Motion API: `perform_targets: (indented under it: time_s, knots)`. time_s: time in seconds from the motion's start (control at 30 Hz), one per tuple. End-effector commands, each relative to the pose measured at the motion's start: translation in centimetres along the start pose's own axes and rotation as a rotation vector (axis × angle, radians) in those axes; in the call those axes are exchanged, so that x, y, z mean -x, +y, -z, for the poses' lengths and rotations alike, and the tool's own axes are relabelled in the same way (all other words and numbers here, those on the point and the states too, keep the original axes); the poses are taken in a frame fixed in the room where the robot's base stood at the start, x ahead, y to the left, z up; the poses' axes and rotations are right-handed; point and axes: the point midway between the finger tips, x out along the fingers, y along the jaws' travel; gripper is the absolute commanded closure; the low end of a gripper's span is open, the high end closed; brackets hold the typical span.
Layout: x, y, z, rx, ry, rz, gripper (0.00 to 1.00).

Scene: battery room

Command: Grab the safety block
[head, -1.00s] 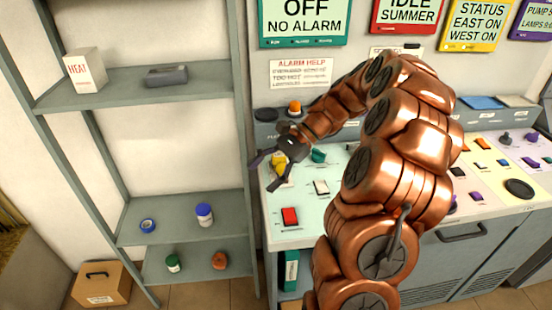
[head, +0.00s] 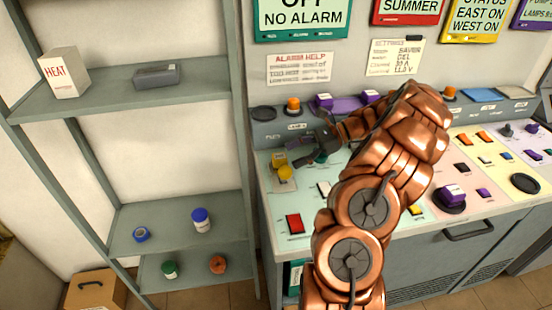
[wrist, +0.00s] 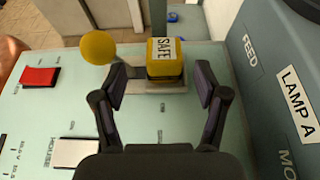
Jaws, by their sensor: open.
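The safety block (wrist: 166,58) is a yellow block with a white SAFE label, seated on a grey metal bracket on the pale green panel. In the head view the small yellow block (head: 278,158) stands at the console's left end. My gripper (wrist: 161,86) is open and empty. Its two dark fingers point at the block, one toward each side, with the block just beyond the fingertips. In the head view my gripper (head: 298,154) is just right of the block. A round yellow knob (wrist: 97,47) is left of the block, outside the left finger.
A red switch (wrist: 41,77) and a white switch (wrist: 75,152) lie left of my gripper. The raised grey console back (wrist: 262,80), labelled FEED and LAMP A, stands close on the right. A grey shelf unit (head: 130,98) stands left of the console.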

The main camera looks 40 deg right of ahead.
Motion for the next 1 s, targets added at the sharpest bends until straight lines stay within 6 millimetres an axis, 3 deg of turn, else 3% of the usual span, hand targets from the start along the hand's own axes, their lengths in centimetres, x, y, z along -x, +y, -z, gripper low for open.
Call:
perform_targets:
  time_s: [0.43, 0.77, 1.0]
  knots:
    - [-2.2, -0.1, 0.2, -0.008, -0.001, 0.017, 0.27]
    - [-6.4, -0.5, 0.2, -0.008, -0.002, 0.014, 0.27]
    - [-6.8, -0.5, 0.3, -0.006, -0.001, 0.014, 0.27]
